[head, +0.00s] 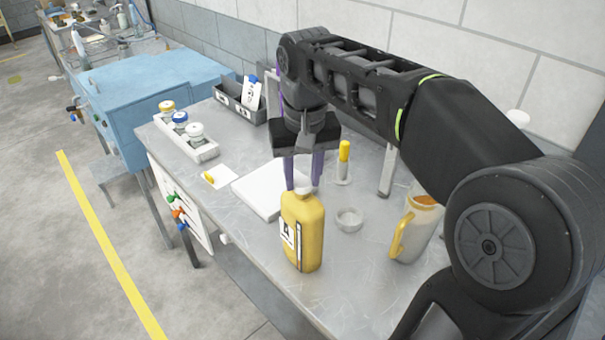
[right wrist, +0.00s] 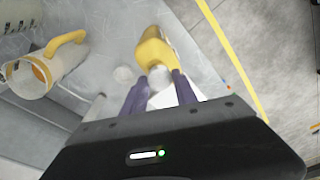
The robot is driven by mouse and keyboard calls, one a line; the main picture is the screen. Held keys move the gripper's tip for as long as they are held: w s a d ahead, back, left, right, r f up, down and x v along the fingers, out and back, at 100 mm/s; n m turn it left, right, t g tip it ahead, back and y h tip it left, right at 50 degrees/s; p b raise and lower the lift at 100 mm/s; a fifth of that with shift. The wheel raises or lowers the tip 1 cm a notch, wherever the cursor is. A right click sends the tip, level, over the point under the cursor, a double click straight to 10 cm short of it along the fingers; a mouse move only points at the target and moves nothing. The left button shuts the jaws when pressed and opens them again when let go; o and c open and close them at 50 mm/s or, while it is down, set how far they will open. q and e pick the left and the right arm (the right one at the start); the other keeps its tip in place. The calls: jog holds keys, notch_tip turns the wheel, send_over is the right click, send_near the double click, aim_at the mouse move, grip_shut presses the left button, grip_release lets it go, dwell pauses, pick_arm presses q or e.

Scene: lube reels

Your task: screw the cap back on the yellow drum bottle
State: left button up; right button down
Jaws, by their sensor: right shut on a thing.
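The yellow drum bottle (head: 312,232) stands upright near the front edge of the grey bench, with a white label on its side. It also shows in the right wrist view (right wrist: 152,50). My right gripper (head: 303,180) points straight down over the bottle's top, with its purple fingers on either side of the neck. It is shut on a white cap (right wrist: 159,80) at the bottle's mouth. Whether the cap's thread is engaged cannot be told. My left gripper is not in view.
A white dish (head: 349,219) and a jug with a yellow handle (head: 416,228) stand to the right of the bottle. A yellow-topped tube (head: 344,165) stands behind. A white board (head: 262,190) and a jar tray (head: 205,152) lie to the left.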

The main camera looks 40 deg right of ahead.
jog(key=m, duration=0.4)
jog(key=shift+a, duration=0.1)
jog(key=m, duration=0.3)
jog(key=shift+w+g+h+p, duration=0.1)
jog(key=shift+g+h+p, duration=0.2)
jog(key=shift+p, duration=0.05)
jog(key=shift+m, duration=1.3)
jog(key=m+p, duration=0.2)
jog(key=m, duration=0.1)
jog(key=shift+r+m+g, duration=0.15)
jog(key=shift+m+g, duration=0.15)
jog(key=shift+m, duration=0.1)
jog(key=shift+f+m, duration=0.2)
jog(key=shift+m, duration=0.4)
